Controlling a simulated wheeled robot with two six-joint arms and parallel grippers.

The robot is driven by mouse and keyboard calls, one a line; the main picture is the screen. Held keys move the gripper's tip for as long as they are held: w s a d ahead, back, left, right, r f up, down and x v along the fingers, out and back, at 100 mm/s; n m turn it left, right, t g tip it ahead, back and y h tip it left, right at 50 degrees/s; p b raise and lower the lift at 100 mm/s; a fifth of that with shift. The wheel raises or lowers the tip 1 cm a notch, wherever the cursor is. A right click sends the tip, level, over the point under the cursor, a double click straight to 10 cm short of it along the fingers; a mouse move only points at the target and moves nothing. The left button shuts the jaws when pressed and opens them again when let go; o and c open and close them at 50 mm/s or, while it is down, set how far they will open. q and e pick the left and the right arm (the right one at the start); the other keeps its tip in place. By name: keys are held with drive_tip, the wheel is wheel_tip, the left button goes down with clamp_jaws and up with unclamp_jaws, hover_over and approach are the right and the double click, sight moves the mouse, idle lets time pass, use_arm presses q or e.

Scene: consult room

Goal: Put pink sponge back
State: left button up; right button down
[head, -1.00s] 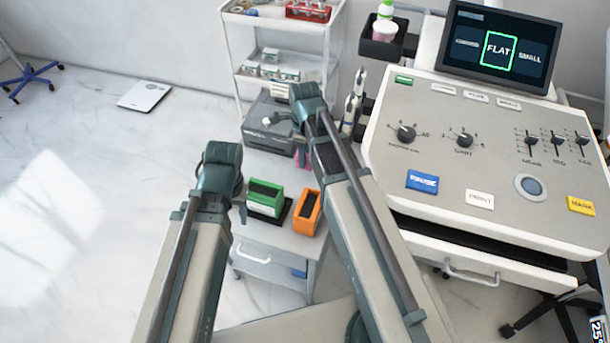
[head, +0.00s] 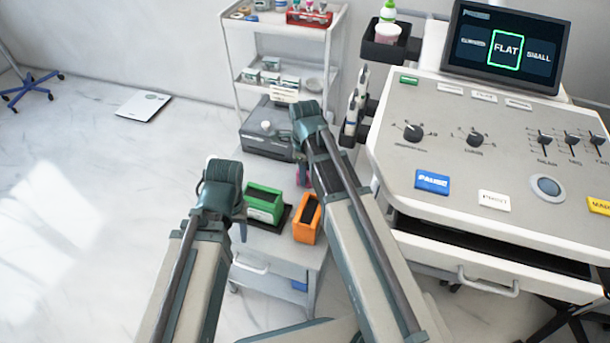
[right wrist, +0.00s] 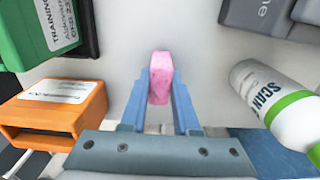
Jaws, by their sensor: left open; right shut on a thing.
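The pink sponge (right wrist: 160,65) is upright between the blue-grey fingers of my right gripper (right wrist: 160,88) in the right wrist view. The gripper is shut on it over the pale cart top. The green holder (head: 264,203) and the orange holder (head: 306,232) stand on the cart, and both also show at the left of the right wrist view.
A grey device (head: 262,140) sits at the cart's back. A white bottle (right wrist: 268,95) with a green band lies right of the sponge in the right wrist view. The console (head: 480,200) with an open drawer stands at right. A shelf trolley (head: 230,45) is behind.

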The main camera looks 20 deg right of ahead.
use_arm(q)
drive_tip(key=shift+f, duration=0.1)
use_arm(e)
drive_tip(key=shift+f, duration=0.15)
drive_tip(key=c, duration=0.7)
unclamp_jaws()
drive_tip(key=shift+o, duration=0.2)
wheel_tip(320, 180, up, 12)
drive_tip(key=r+p, duration=0.1)
drive_tip(key=p, duration=1.1)
use_arm(q)
wheel_tip(320, 180, up, 12)
use_arm(e)
drive_tip(key=s+a+n, duration=0.5)
drive_tip(key=s+n, duration=0.2)
drive_tip(key=n, duration=0.7)
drive_tip(key=s+a+n+h, duration=0.1)
drive_tip(key=s+a+n, duration=0.4)
drive_tip(key=n, duration=0.9)
drive_tip(key=shift+s+a+f+n, duration=0.25)
drive_tip(key=shift+s+n, duration=0.05)
drive_tip(key=shift+s, duration=0.85)
